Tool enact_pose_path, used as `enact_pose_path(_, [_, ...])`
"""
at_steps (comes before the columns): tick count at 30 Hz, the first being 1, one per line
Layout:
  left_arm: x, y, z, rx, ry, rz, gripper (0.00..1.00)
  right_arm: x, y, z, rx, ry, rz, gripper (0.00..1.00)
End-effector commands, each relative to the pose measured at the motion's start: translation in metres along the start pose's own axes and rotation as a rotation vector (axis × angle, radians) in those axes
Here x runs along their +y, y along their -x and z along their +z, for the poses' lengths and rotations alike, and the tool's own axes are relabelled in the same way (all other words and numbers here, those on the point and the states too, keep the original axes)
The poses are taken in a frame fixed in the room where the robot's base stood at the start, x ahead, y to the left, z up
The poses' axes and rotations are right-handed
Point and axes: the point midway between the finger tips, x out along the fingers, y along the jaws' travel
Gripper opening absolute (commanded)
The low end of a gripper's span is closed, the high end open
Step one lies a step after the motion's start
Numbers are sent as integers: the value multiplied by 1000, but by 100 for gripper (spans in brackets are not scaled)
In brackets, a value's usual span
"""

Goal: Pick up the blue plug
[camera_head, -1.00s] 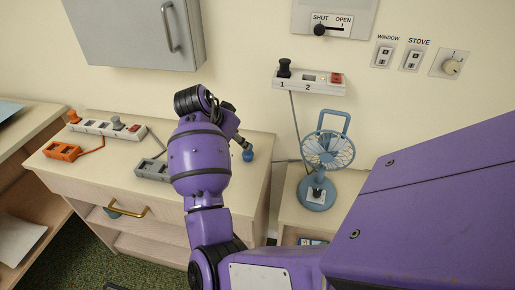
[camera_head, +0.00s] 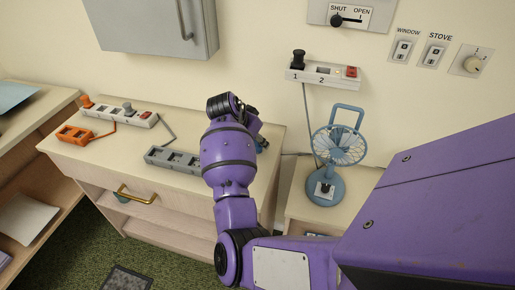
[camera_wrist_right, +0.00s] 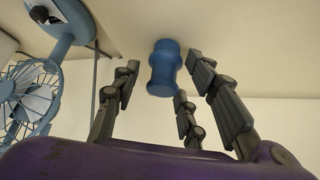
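The blue plug (camera_wrist_right: 164,68) shows clearly in the right wrist view, seen from close by. It is a short blue cylinder with a narrower waist. My right gripper (camera_wrist_right: 162,76) is open, with its dark fingers on both sides of the plug. Gaps show between the fingers and the plug, so they do not appear to grip it. In the head view, my right gripper (camera_head: 261,140) is at the right end of the wooden cabinet top (camera_head: 190,183), and the arm and fingers hide most of the plug. My left gripper is not in view.
A grey power strip (camera_head: 172,159), an orange strip (camera_head: 73,134) and a white strip (camera_head: 128,113) lie left of my arm. A blue fan (camera_head: 338,147) stands close on the right, on a lower cabinet. A grey wall cabinet (camera_head: 150,25) hangs above.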

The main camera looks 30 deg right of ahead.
Motion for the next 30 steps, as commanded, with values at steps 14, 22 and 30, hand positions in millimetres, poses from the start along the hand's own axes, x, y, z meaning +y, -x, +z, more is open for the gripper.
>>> enact_pose_path(14, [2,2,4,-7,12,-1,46,0,1,0,0,0,0,0])
enact_pose_path(22, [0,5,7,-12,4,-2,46,0,2,-1,1,0,-1,0])
enact_pose_path(30, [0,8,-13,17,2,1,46,2,18,-19,4,-1,-8,0])
